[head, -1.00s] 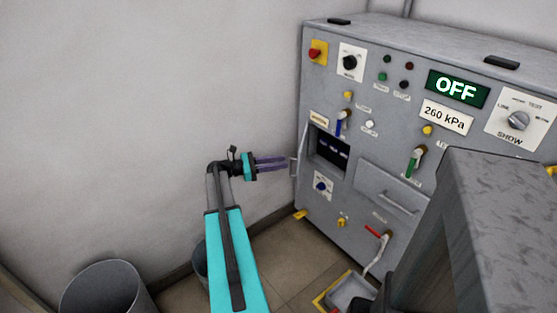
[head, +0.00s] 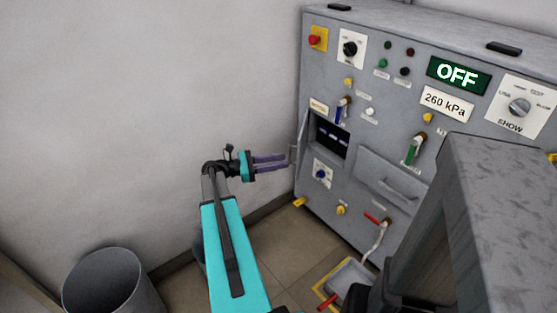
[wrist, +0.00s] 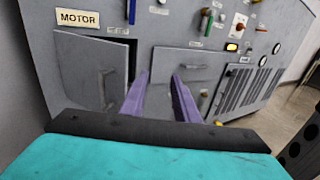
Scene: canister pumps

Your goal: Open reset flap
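A grey hinged flap (head: 301,140) on the left of the machine's front stands swung open, almost edge-on in the head view. It also shows in the wrist view (wrist: 78,62), with a bar handle (wrist: 108,88) on its face. Beside it is a dark opening (head: 332,139) with purplish parts inside. My gripper (head: 288,160) is at the flap's outer side, close to its handle. In the wrist view the two purple fingers (wrist: 160,78) are apart with nothing between them. The handle lies left of both fingers. Whether a finger touches the flap cannot be told.
A yellow label reading MOTOR (wrist: 80,18) is above the flap. A grey block (head: 500,200) stands at the right. A bin (head: 110,285) stands at lower left. The wall is close behind my arm.

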